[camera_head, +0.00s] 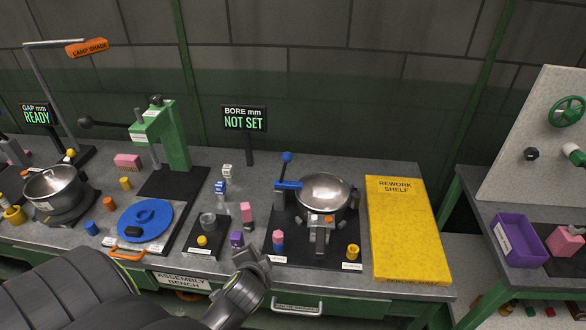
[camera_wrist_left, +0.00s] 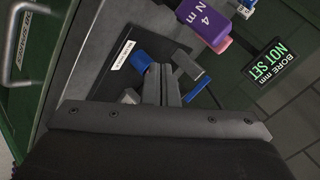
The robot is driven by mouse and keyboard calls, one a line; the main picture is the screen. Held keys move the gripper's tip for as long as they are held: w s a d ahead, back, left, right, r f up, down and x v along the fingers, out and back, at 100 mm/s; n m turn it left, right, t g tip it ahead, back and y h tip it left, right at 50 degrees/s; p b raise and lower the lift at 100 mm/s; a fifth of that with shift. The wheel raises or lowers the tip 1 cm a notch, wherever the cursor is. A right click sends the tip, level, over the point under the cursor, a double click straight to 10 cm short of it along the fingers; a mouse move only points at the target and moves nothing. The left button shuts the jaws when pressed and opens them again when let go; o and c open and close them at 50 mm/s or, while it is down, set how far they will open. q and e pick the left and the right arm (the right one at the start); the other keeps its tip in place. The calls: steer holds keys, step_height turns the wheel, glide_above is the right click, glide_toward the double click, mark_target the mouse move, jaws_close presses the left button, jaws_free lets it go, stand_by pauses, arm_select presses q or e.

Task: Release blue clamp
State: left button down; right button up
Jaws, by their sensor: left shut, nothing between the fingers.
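The blue clamp (camera_head: 288,186) stands at the left side of the steel pot (camera_head: 324,192) on a black fixture plate. Its lever points up and ends in a blue ball. My left gripper (camera_head: 256,258) is shut and empty, in front of the fixture and to the lower left of the clamp, apart from it. In the left wrist view my shut fingers (camera_wrist_left: 162,76) show at the middle, with several blue pieces around them; I cannot tell which of these belongs to the clamp. My right gripper is not in view.
A pink and blue peg (camera_head: 278,242) and a yellow part (camera_head: 352,251) stand on the fixture plate's front. A purple block (camera_head: 237,240) is left of it. The yellow rework shelf (camera_head: 405,235) is bare at right. The bore display (camera_head: 244,119) reads NOT SET.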

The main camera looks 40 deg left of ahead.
arm_select(q)
steer(key=w+d+r+m+t, duration=0.2)
steer(key=w+r+m+t, duration=0.5)
steer(key=w+r+m, duration=0.4)
steer(key=w, duration=0.3)
steer(key=shift+d+r, duration=0.25)
steer(key=shift+d, duration=0.05)
